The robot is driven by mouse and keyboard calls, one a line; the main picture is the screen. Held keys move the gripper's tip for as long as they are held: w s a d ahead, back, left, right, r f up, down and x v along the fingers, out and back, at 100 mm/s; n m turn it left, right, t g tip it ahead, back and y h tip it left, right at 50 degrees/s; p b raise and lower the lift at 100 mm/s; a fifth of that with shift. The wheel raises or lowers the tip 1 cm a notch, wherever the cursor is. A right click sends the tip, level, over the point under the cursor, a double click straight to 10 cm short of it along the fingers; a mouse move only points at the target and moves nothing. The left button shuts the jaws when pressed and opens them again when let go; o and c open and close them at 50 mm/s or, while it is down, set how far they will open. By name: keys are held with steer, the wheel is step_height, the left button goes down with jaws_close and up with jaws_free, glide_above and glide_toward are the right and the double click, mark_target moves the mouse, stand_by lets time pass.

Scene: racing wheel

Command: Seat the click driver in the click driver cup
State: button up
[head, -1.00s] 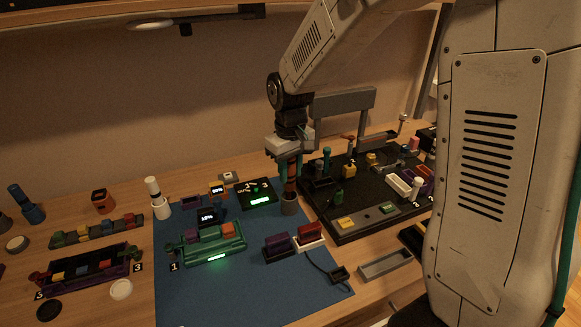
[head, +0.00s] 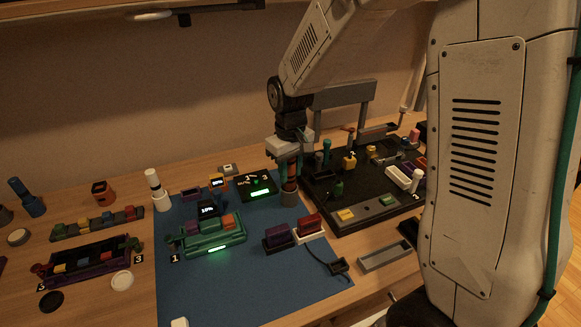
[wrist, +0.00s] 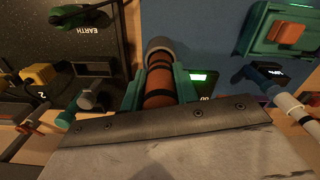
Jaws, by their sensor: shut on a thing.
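The click driver (head: 291,178) is an orange-brown cylinder with dark bands. It hangs upright in the head view, below my gripper's wrist. My gripper (head: 290,164) has its green fingers shut on it. In the wrist view the driver (wrist: 159,88) lies between the two green fingers (wrist: 160,92). The click driver cup (head: 289,198) is a grey round cup on the blue mat's right edge. The driver's lower end meets the cup's top in the head view. The cup (wrist: 158,46) also shows at the driver's far end in the wrist view. How deep the driver sits is hidden.
A black board (head: 370,205) with several parts stands close to the right of the cup. A lit green display (head: 258,190) is close on the left. The purple and red blocks (head: 291,233) stand in front. The mat's front is mostly clear.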

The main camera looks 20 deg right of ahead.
steer(key=shift+f, duration=0.6)
steer(key=o, duration=1.2)
steer(key=shift+c, duration=0.2)
step_height(320, 180, up, 8)
steer(key=shift+f, duration=0.1)
